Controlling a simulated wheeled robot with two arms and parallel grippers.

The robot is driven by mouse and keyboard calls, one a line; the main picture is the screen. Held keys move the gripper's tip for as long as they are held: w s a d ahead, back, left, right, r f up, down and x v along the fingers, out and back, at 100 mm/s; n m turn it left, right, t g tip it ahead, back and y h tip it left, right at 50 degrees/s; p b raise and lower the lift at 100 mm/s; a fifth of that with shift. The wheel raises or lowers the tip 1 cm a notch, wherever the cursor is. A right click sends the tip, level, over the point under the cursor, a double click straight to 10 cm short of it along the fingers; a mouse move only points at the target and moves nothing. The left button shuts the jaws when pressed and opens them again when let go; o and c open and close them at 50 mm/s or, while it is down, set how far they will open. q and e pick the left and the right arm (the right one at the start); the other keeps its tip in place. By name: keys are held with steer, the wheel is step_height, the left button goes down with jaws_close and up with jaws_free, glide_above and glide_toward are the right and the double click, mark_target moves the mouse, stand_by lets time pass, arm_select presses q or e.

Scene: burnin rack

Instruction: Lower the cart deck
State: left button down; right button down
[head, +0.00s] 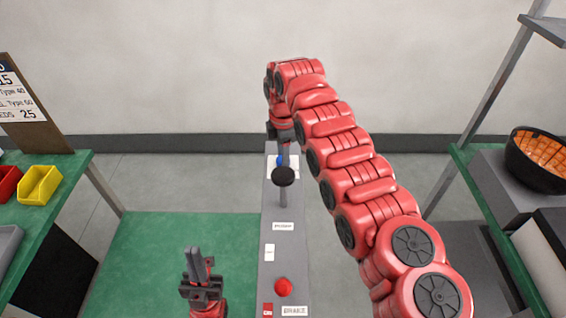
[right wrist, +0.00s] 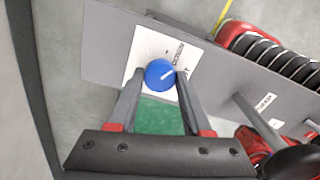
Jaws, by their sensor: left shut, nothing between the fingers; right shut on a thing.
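A narrow grey panel (head: 285,243) runs away from me in the middle of the head view. My right gripper (right wrist: 162,82) is shut on the blue knob, one finger at each side. My left gripper (head: 194,254) is shut and empty, left of the panel. A flat green surface (head: 165,255), perhaps the cart deck, lies left of the panel.
A black ball-topped lever (head: 283,177) stands on the panel, with a red button (head: 283,287) nearer me. A green bench at left holds a yellow bin (head: 40,185) and a red bin. A black basket (head: 535,165) stands at right.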

steer(key=m+b, duration=0.1)
steer(key=m, duration=0.2)
steer(key=shift+f, duration=0.1)
steer(key=m+b, duration=0.1)
steer(key=m, duration=0.1)
steer(key=shift+m, duration=0.3)
steer(key=m+b, duration=0.1)
steer(key=m, duration=0.2)
steer(key=shift+w, duration=0.1)
steer(key=shift+r+m+b, duration=0.2)
steer(key=shift+m+b, duration=0.1)
steer(key=shift+m, duration=1.3)
steer(key=shift+c, duration=1.7)
jaws_free()
